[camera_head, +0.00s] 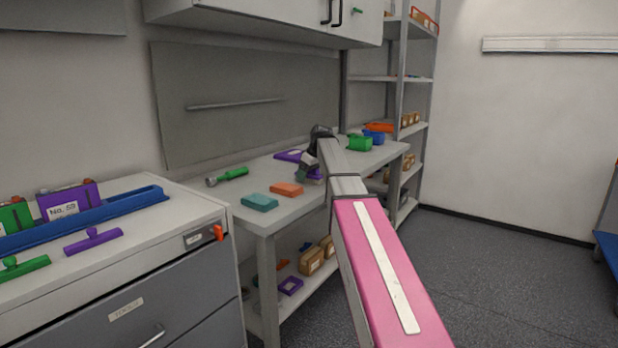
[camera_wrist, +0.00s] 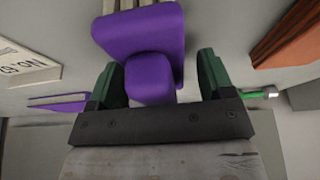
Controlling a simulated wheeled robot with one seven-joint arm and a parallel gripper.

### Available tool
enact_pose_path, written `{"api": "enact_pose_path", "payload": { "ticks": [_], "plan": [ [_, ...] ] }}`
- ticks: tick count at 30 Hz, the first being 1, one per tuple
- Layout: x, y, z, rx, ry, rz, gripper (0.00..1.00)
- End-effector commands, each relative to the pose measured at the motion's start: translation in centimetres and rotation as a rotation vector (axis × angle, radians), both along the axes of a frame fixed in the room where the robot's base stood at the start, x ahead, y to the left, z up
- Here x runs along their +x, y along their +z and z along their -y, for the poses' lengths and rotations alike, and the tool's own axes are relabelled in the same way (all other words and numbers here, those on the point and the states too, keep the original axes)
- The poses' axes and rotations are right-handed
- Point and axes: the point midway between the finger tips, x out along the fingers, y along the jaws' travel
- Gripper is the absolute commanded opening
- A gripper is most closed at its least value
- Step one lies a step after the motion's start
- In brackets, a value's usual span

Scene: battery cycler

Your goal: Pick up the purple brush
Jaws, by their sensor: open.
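The purple brush (camera_wrist: 140,30) shows in the wrist view, with pale bristles at its top edge and a rounded knob towards me. My gripper (camera_wrist: 158,78) is open, its two dark green fingers on either side of the knob. I see gaps beside the knob and cannot tell whether either finger touches it. In the head view, a bit of the purple brush (camera_head: 315,174) shows beside my gripper (camera_head: 307,170) over the workbench; my arm partly hides it.
The workbench (camera_head: 285,215) also holds a green torch (camera_head: 227,177), a teal block (camera_head: 260,202), an orange block (camera_head: 287,189), a flat purple item (camera_head: 289,155) and a green bin (camera_head: 359,143). A purple bar with a knob (camera_head: 94,241) lies on the left cabinet.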

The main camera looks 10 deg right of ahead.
Motion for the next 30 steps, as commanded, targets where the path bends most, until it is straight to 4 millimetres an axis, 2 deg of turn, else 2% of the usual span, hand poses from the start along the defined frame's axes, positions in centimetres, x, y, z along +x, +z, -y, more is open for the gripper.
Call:
{"api": "enact_pose_path", "payload": {
  "ticks": [1, 6, 20, 25, 28, 30],
  "plan": [
    [0.0, 0.0, 0.0, 0.0, 0.0, 0.0, 0.74],
    [0.0, 0.0, 0.0, 0.0, 0.0, 0.0, 0.19],
    [0.0, 0.7, 0.0, 0.001, 0.0, 0.001, 0.19],
    [0.1, 2.7, 0.0, 0.001, 0.0, 0.002, 0.19],
    [0.1, 4.7, 0.0, 0.0, 0.0, 0.003, 0.19],
    [0.0, 5.3, -1.9, 0.001, 0.003, 0.002, 0.19]
  ]
}}
